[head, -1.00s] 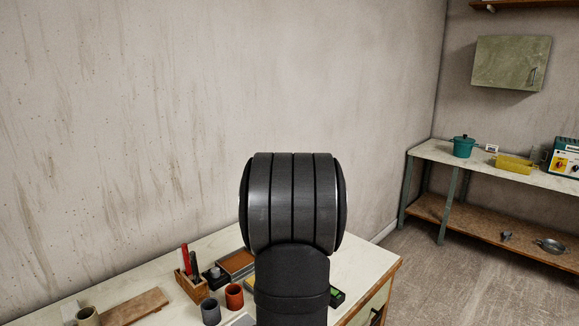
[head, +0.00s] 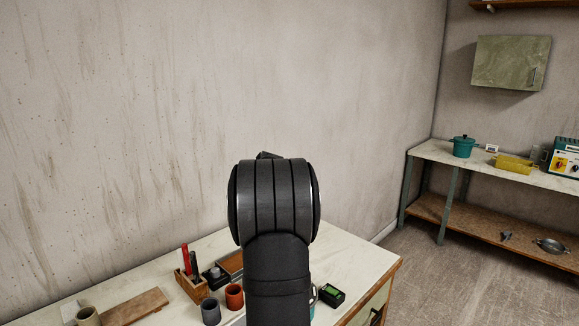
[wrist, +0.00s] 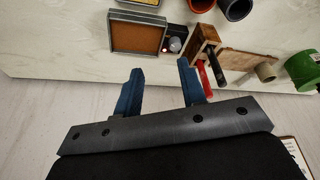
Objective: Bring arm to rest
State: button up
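My arm (head: 275,205) stands up in the middle of the head view, in front of the table. My gripper (wrist: 158,72) shows in the wrist view, with two blue fingers spread apart and nothing between them. It is open and empty, and the fingertips overlap the table edge in that view. In the head view my gripper is hidden behind my arm. The table (head: 350,262) has a pale top and carries several small items.
The table holds a wooden holder (head: 191,284) with red and black tools, an orange cup (head: 234,297), a grey cup (head: 211,312), a board (head: 137,307), a cork-lined tray (wrist: 138,37) and a black-green box (head: 332,295). A shelf bench (head: 525,172) stands at the right.

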jog(key=n, duration=0.2)
send_near(215, 269)
jog(key=shift+g+y, duration=0.3)
jog(key=shift+g, duration=0.1)
jog(key=x, duration=0.8)
jog(key=shift+w+d+f, duration=0.2)
jog(key=shift+f, duration=0.1)
jog(key=shift+a+f+m, duration=0.1)
jog(key=shift+f+m, duration=0.05)
jog(key=shift+m, duration=0.35)
jog(key=m+t, duration=0.1)
jog(key=m, duration=0.2)
jog(key=shift+s+m+t, duration=0.1)
jog(key=shift+m+t, duration=0.2)
jog(key=shift+t, duration=0.1)
jog(key=shift+n+g, duration=0.3)
jog(key=shift+n, duration=0.4)
